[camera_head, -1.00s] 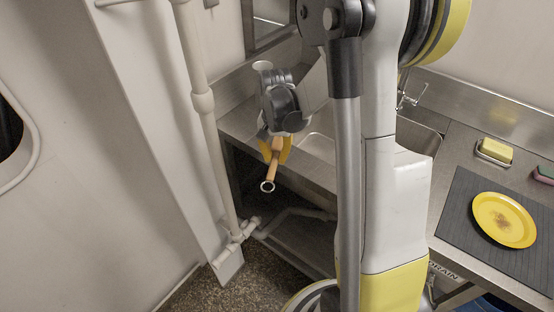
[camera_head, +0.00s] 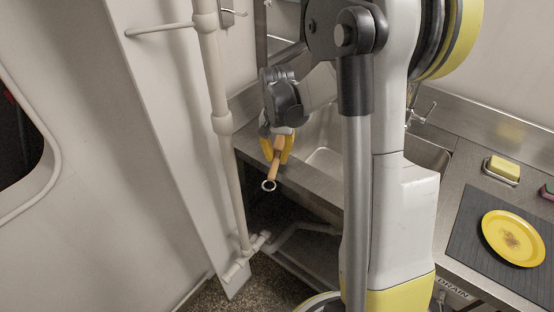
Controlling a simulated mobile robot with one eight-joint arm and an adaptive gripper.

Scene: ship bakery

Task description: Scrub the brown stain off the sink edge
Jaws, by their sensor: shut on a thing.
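My gripper (camera_head: 277,150), with yellow fingers, is shut on a wooden-handled tool (camera_head: 273,170). The handle points down and ends in a metal ring; the tool's working end is hidden by the gripper. The gripper shows in front of the left part of the sink counter's front edge (camera_head: 310,184). I cannot tell whether the tool touches anything. The sink basin (camera_head: 428,153) is partly hidden behind my arm. I see no brown stain on the visible sink edge.
A white vertical pipe (camera_head: 233,170) stands close left of my gripper. On the right are a yellow sponge in a metal dish (camera_head: 488,173), a dark mat (camera_head: 466,232) and a yellow plate (camera_head: 490,238) with a brown mark. A faucet (camera_head: 424,113) stands behind the sink.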

